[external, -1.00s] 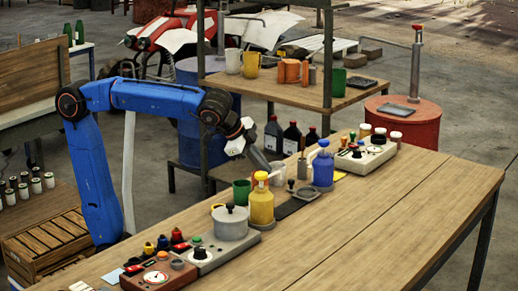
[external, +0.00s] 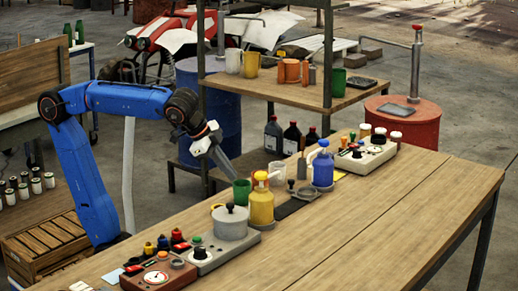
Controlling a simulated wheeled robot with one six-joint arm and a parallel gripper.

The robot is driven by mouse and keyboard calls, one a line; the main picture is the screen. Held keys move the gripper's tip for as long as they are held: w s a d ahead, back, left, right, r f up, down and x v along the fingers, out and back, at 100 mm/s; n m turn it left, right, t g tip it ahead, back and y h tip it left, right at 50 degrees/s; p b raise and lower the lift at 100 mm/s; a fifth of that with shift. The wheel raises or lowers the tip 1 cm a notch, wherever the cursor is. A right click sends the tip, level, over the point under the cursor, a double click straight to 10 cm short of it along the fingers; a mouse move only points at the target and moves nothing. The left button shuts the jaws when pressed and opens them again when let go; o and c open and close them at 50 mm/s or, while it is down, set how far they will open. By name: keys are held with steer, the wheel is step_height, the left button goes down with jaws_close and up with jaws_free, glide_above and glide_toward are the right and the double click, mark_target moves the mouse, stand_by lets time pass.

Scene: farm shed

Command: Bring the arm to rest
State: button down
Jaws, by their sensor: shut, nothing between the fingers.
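My blue arm rises from behind the left end of the wooden bench (external: 375,205) and bends over toward its back edge. My gripper (external: 234,176) points down and to the right, just above and behind the green mug (external: 242,192). It is shut with nothing in it. The fingertips are small here, and I cannot tell whether they touch the mug or are only behind it.
A yellow bottle (external: 261,207), a grey pot (external: 230,223) and a blue bottle (external: 323,170) stand close to my gripper on the bench. A control box (external: 204,252) is at the near left. A shelf (external: 290,93) stands behind.

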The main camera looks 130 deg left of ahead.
steer(key=s+d+f+n+h, duration=0.1)
steer(key=s+d+f+h, duration=0.2)
steer(key=s+d+f, duration=0.8)
steer(key=s+d+f+m+h, duration=0.2)
steer(key=s+d+f+m, duration=0.2)
steer(key=d+f, duration=0.4)
steer(key=shift+f+m+t, duration=0.3)
steer(key=shift+f+m, duration=0.2)
steer(key=shift+f, duration=0.45)
stand_by(1.1)
